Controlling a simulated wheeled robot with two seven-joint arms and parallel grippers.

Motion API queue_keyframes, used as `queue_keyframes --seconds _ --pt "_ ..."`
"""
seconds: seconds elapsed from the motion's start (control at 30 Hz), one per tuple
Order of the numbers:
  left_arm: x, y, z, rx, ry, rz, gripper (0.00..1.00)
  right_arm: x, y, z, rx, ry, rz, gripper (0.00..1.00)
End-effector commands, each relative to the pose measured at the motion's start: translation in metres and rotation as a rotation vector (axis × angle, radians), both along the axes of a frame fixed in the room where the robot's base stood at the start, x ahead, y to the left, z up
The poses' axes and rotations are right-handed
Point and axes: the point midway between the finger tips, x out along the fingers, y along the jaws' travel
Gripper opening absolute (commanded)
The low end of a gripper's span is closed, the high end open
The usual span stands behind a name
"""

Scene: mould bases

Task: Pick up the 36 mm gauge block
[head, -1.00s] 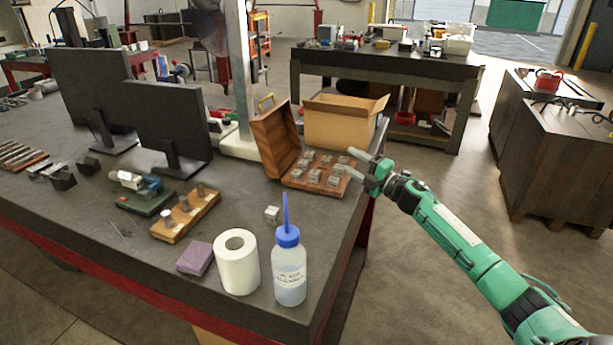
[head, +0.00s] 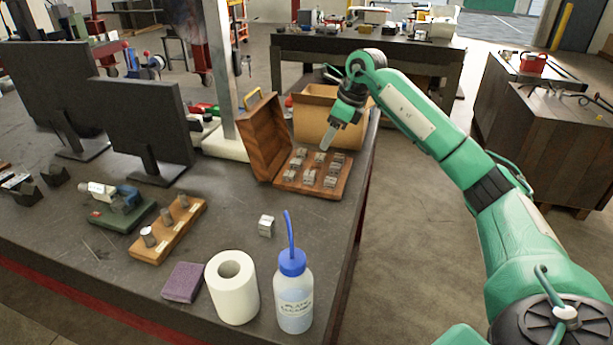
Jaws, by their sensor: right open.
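Several small grey gauge blocks stand in rows on the wooden tray of an open case (head: 286,185); its lid leans up at the left. One more grey block (head: 266,226) lies alone on the bench, in front of the case. The markings are too small to read, so I cannot tell which block is the 36 mm one. My right gripper (head: 328,140) points down above the back right part of the case, open, with no block visible between its fingers. My left gripper is out of view.
A cardboard box (head: 315,117) stands just behind the case. A blue-capped bottle (head: 295,298), a white paper roll (head: 232,290) and a purple sponge (head: 183,282) stand near the front edge. A wooden holder with pins (head: 168,232) and monitors (head: 150,122) are at left.

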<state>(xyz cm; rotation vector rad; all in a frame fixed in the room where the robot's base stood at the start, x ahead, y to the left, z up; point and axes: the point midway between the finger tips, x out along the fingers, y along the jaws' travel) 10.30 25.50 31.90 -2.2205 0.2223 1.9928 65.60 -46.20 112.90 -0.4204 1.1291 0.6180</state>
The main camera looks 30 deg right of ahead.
Motion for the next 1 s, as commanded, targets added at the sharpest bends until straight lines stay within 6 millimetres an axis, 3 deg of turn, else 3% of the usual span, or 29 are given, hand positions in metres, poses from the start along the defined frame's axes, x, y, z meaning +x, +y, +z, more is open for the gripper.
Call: queue_keyframes --seconds 0.3,0.67,0.83,1.0 --pt "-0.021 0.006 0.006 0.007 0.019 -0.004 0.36 0.017 0.017 -0.055 0.006 0.003 0.003 0.53" --pt "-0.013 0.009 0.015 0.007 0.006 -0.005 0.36 0.024 0.025 -0.084 0.008 0.003 0.001 0.53" --pt "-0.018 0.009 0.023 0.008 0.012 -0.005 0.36 0.029 0.032 -0.108 0.007 0.002 0.001 0.53" --pt "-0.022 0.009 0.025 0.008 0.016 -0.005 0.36 0.033 0.034 -0.119 0.007 -0.001 0.001 0.53"
